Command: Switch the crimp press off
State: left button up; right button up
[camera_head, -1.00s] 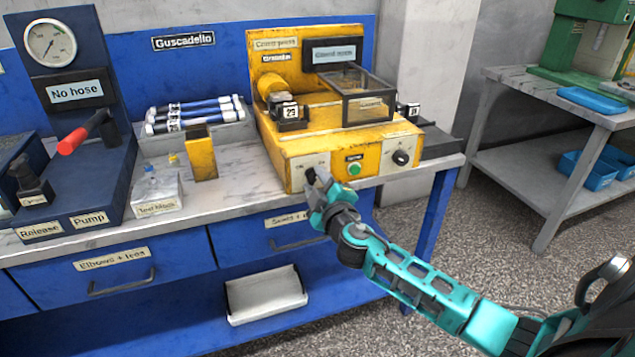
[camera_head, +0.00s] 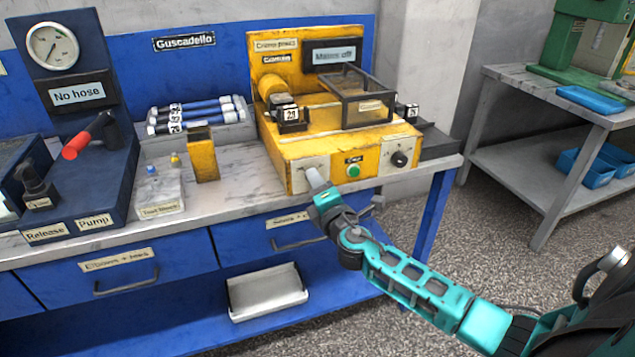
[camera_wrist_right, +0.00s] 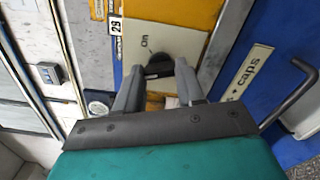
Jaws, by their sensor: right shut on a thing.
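The yellow crimp press (camera_head: 313,148) stands on the bench, and its display (camera_head: 334,55) reads "Mains off". My right gripper (camera_head: 316,180) is at the left end of the press's front panel. In the right wrist view, my gripper (camera_wrist_right: 158,84) is shut on a black rotary switch knob (camera_wrist_right: 157,61), one finger on each side. The word "on" shows on the pale plate (camera_wrist_right: 176,38) beside the knob. In the head view the knob is hidden by the gripper. My left gripper is out of view.
Right of the gripper on the panel are a green button (camera_head: 353,171) and another black knob (camera_head: 399,159). A framed guard (camera_head: 357,97) is on top of the press. A yellow block (camera_head: 203,154) and a test block (camera_head: 159,190) stand to the left.

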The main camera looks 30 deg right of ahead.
pick_arm(q)
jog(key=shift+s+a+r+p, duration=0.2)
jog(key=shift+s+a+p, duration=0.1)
jog(key=shift+p, duration=0.35)
pick_arm(e)
jog(key=n, duration=0.4)
jog(key=shift+n, duration=0.4)
jog(key=o, duration=1)
jog(key=shift+o, duration=0.2)
